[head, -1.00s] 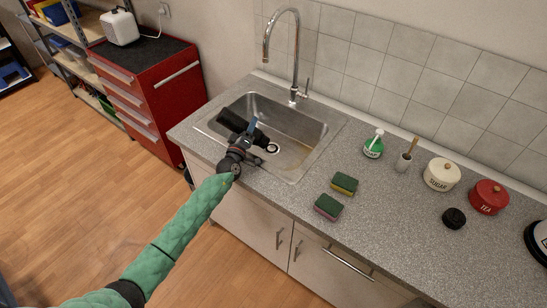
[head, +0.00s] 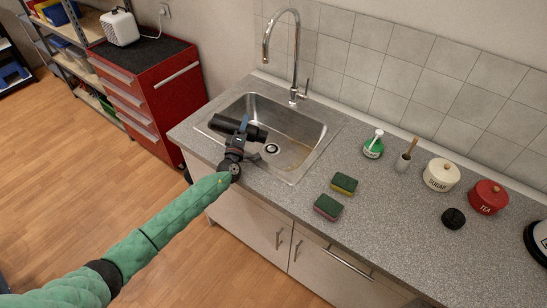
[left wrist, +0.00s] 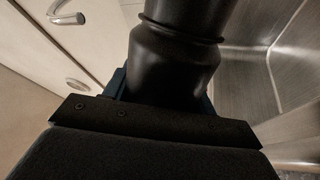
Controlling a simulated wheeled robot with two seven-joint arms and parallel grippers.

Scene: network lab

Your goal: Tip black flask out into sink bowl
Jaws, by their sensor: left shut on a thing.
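The black flask (head: 250,131) is in my left gripper (head: 241,134), over the left front part of the steel sink bowl (head: 307,133). It lies close to level, its right end slightly lower in the picture. I cannot tell whether anything runs out of it. In the left wrist view the flask (left wrist: 175,60) stands between the jaws, with a ridge around it, and runs out of the top of the picture. The bowl's drain (head: 271,149) is in view just beyond the flask. A faint brownish patch shows on the bowl's floor. My right gripper is out of view.
A tall tap (head: 296,55) stands behind the bowl. Two sponges (head: 344,184) (head: 327,207), a green soap bottle (head: 373,146), a brush holder (head: 403,162), sugar (head: 441,175) and tea (head: 488,196) jars and a small black lid-like piece (head: 453,218) stand right on the counter.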

